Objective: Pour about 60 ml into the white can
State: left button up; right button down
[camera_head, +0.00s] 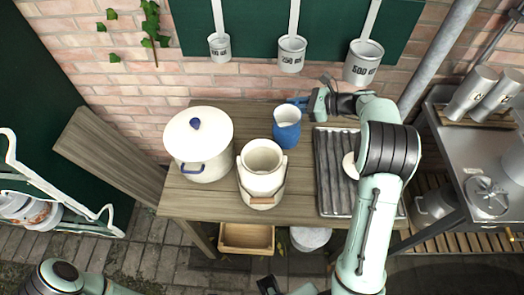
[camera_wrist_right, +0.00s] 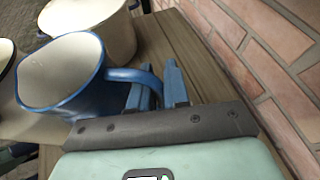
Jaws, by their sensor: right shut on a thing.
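The white can (camera_head: 262,165), an open cream-white can with a wire bail and a wooden grip, stands upright on the wooden table. A blue and white jug (camera_head: 287,130) is behind it and slightly right, upright or nearly so. My right gripper (camera_head: 300,103) is shut on the jug's blue handle from the back right. In the right wrist view the fingers (camera_wrist_right: 158,90) sit at the handle of the jug (camera_wrist_right: 65,80). I cannot tell whether the jug touches the table, nor how much is in it. My left gripper does not show.
A lidded white pot (camera_head: 198,148) stands left of the can. A ribbed grey drain tray (camera_head: 333,180) lies at the right, under my right arm. Measuring cups (camera_head: 292,54) hang along the brick wall behind. The wooden table (camera_head: 215,207) is bare along its front left.

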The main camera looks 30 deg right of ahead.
jog(key=shift+w+d+f, duration=0.1)
jog(key=shift+f, duration=0.25)
